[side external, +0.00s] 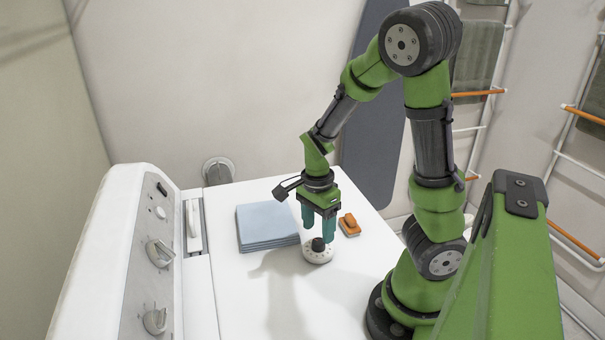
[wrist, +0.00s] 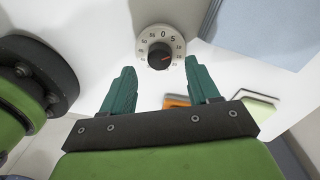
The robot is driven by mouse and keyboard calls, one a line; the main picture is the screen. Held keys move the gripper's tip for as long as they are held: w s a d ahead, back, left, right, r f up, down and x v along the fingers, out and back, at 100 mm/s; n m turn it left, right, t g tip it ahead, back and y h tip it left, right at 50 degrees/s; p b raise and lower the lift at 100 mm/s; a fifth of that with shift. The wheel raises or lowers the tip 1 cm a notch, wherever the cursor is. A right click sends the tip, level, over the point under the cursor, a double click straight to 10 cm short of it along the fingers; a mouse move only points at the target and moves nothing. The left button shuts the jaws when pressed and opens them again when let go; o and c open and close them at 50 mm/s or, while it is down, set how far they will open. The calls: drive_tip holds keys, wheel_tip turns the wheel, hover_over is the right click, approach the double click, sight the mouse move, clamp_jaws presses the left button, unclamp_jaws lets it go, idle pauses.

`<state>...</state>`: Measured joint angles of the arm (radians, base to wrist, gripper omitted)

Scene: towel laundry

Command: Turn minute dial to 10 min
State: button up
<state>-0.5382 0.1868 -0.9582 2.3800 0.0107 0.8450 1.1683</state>
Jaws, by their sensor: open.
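The minute dial (side external: 317,256) is a white round timer with a black knob (side external: 318,244), lying on the white machine top.
Folded blue towels (side external: 266,227) lie left of the dial. An orange-and-white brush-like item (side external: 349,225) lies close to its right. A white control panel with knobs (side external: 150,255) stands at left. The front of the white top (side external: 270,310) is clear.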

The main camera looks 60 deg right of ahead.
sight(316, 239)
wheel_tip(316, 239, up, 14)
drive_tip(key=shift+w+d+f, duration=0.2)
drive_tip(key=shift+w, duration=0.15)
drive_tip(key=a+r+n+t+y, duration=0.1)
drive_tip(key=a+n+t, duration=0.3)
drive_tip(key=n, duration=0.5)
drive_tip(key=s+a+r+n+t, duration=0.1)
drive_tip(key=a+r+n+t, duration=0.2)
drive_tip(key=a+n, duration=0.6)
drive_tip(key=shift+s+r+n+t+y, duration=0.25)
drive_tip(key=shift+r+n+t+y, duration=0.15)
